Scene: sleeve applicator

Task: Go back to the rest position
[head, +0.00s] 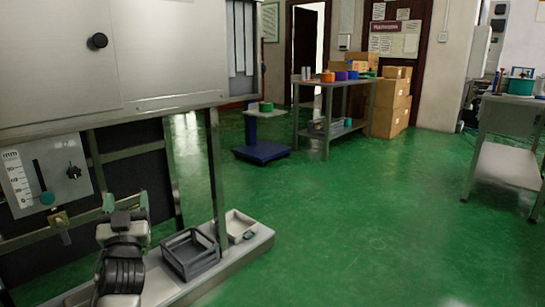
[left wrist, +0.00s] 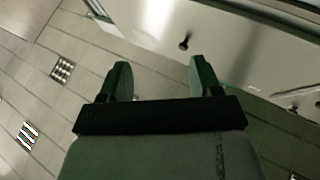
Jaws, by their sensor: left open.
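My left gripper (head: 126,203) is at the lower left of the head view, in front of the grey machine (head: 62,60). Its two green fingertips stand apart with nothing between them. In the left wrist view the gripper (left wrist: 158,80) also shows open and empty, its fingers pointing toward a pale panel with a dark knob (left wrist: 184,43). My right gripper is in neither view.
The machine has a scale panel (head: 47,178) and a black knob (head: 97,41). A dark tray (head: 190,253) and a pale tray (head: 240,225) sit on its base ledge. A workbench (head: 338,86) and cartons (head: 390,105) stand at the back. The green floor (head: 370,220) is clear.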

